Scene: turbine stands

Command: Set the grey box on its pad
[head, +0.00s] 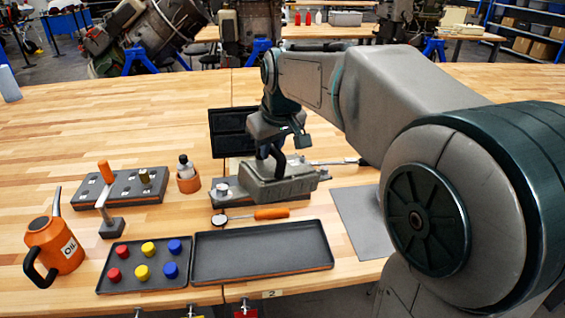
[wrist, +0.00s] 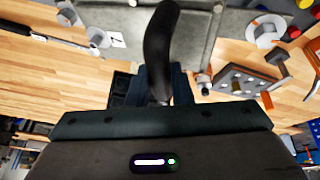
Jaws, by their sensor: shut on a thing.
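The grey box (head: 285,187) has a dark arched handle and sits under my gripper in the middle of the table in the head view. My gripper (head: 270,152) points down and is shut on the handle. In the wrist view the black handle (wrist: 160,45) stands between the fingers (wrist: 165,92), and the box's grey top (wrist: 115,18) fills the upper part. Whether the box touches what lies below is hard to tell. A flat, bare grey pad (head: 362,225) lies to the right of the box, partly hidden by my arm.
A grey block with a knob (head: 222,190) is close at the box's left. An orange-handled tool (head: 270,214) and an empty black tray (head: 262,254) lie in front. A tray of coloured caps (head: 118,279), an oil can (head: 58,250) and a socket block (head: 120,188) stand left.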

